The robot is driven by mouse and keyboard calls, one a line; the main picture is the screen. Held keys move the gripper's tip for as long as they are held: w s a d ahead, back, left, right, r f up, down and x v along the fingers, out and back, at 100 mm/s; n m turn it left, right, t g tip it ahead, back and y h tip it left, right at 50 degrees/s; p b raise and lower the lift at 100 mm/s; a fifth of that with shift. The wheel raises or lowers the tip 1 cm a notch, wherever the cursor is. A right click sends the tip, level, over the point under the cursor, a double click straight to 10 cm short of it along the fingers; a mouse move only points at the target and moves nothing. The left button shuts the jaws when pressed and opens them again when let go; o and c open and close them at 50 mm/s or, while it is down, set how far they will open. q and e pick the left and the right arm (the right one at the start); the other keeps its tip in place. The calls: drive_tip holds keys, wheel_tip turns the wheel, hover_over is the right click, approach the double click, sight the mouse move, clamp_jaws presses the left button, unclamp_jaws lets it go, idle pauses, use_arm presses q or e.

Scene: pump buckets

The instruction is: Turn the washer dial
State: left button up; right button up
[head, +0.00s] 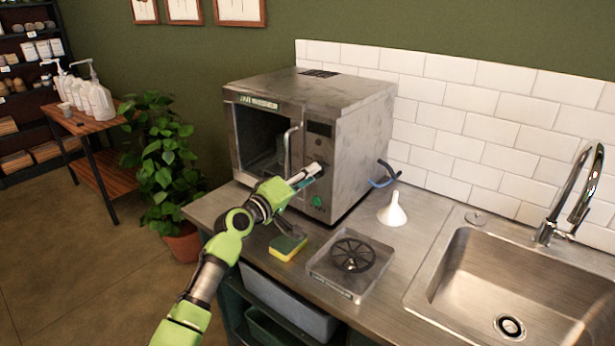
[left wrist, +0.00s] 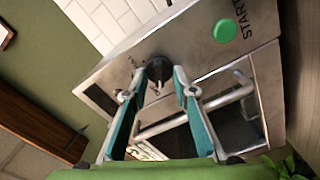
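The washer (head: 350,150) is a grey steel box on the counter, with a dark window, a handle (head: 288,150) and a green START button (head: 316,201). Its dial (left wrist: 158,70) is a black knob on the front panel, seen in the left wrist view. In the head view my gripper mostly hides the dial. My left gripper (head: 312,173) is at the front panel, above the button. In the left wrist view my left gripper (left wrist: 159,76) has its fingers apart, one on each side of the dial. I cannot tell whether they touch it. My right gripper is not in view.
A yellow-green sponge (head: 287,248), a clear tray with a round black grate (head: 352,256) and a white funnel (head: 392,210) stand on the counter. A sink (head: 500,280) with a tap (head: 575,200) is at right. A plant (head: 160,160) stands at left.

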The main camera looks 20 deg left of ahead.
use_arm(q)
drive_tip(key=v, duration=1.2)
idle(0.3)
